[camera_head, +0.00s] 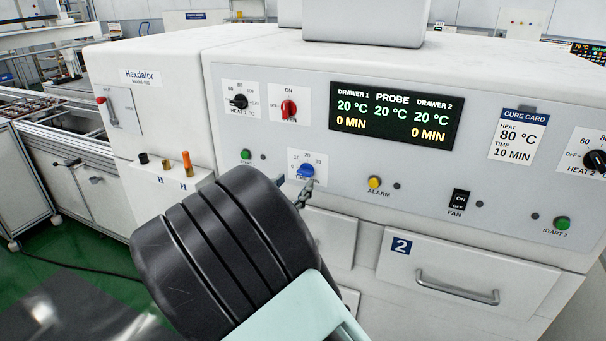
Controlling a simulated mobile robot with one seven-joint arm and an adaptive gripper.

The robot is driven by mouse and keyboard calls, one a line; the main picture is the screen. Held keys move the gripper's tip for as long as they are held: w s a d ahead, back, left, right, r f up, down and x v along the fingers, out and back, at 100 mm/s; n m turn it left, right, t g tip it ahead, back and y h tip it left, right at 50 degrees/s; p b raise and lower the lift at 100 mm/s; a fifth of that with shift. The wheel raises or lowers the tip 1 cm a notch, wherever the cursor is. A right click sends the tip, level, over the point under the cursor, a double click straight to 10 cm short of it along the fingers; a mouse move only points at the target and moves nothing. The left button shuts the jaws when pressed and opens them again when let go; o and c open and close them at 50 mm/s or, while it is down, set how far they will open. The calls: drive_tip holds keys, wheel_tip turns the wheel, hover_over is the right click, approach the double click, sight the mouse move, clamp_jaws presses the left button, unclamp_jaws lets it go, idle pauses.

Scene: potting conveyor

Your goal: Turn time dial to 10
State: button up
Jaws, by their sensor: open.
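The time dial (306,171) is a small blue knob on a white plate marked 10, 20 and 30, on the light grey front panel. The lower part of its plate is partly covered by my gripper, and which mark the knob points at is too small to tell. My gripper (291,189) is open, with its fingertips just below and left of the dial. Whether they touch it cannot be told. My dark arm link hides much of the panel below. The display (394,116) reads 20 °C and 0 MIN for both drawers.
Close by are a black heat knob (239,101), a red oven switch (289,108), a green start button (246,155) and a yellow alarm button (375,182). A cure card (518,134) reads 80 °C, 10 MIN. Drawer 2's handle (458,289) sticks out below.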

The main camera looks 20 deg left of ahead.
sight(303, 174)
drive_tip(key=w, duration=0.5)
drive_tip(key=shift+w+d, duration=0.25)
drive_tip(key=shift+w, duration=0.15)
drive_tip(key=shift+c, duration=0.7)
drive_tip(key=c, duration=1)
